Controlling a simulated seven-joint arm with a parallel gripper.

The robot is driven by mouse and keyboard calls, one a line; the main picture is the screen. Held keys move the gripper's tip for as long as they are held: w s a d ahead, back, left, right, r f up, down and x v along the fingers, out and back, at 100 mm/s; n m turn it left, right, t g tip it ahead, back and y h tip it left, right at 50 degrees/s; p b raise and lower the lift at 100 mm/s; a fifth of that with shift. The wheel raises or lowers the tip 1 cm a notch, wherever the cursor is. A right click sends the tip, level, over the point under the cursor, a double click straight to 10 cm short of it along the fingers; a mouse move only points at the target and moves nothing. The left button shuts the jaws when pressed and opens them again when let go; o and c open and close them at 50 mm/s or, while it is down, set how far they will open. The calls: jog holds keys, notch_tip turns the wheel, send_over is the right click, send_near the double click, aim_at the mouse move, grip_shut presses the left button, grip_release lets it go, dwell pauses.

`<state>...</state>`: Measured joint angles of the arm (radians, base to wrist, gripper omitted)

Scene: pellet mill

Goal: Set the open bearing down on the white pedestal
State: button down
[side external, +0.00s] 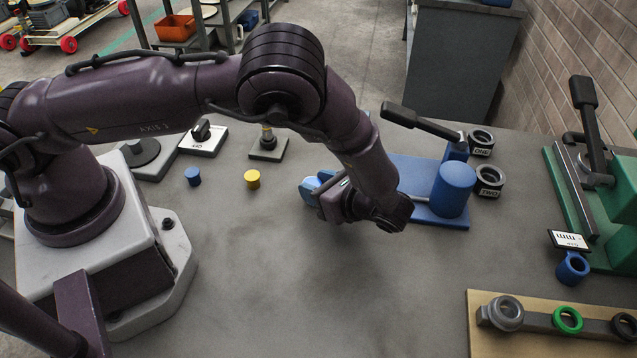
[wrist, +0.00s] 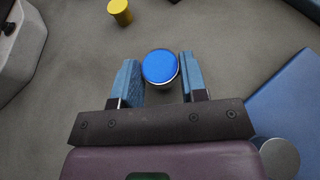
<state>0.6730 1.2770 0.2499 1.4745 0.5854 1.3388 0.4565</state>
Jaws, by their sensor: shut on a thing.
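My gripper (wrist: 160,82) points down over the grey table and is shut on a short round piece with a bright blue top (wrist: 160,66) and a paler rim. The piece sits between the two blue finger pads. Its top looks closed, and I cannot tell whether it is the open bearing. In the side view my gripper (side external: 316,190) is left of the blue press plate, partly hidden by my wrist. A white plate (side external: 214,133) with a black knob on it stands at the back left. I cannot tell whether it is the white pedestal.
A blue cylinder (side external: 193,176) and a yellow cylinder (side external: 252,179) stand left of my gripper. A blue lever press (side external: 454,190) is close on the right. Two labelled rings (side external: 490,180) (side external: 482,141) lie beyond it. A rack of rings (side external: 550,322) is front right. The table's front middle is clear.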

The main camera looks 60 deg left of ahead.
jog(key=shift+f, duration=0.15)
grip_release()
dwell(0.6)
jog(key=shift+d, duration=0.1)
jog(key=shift+w+d, duration=0.3)
jog(key=shift+d, duration=1.15)
jog(key=shift+w+d, duration=0.25)
jog(key=shift+d, duration=1.15)
jog(key=shift+w+d, duration=0.3)
jog(key=shift+d, duration=1.15)
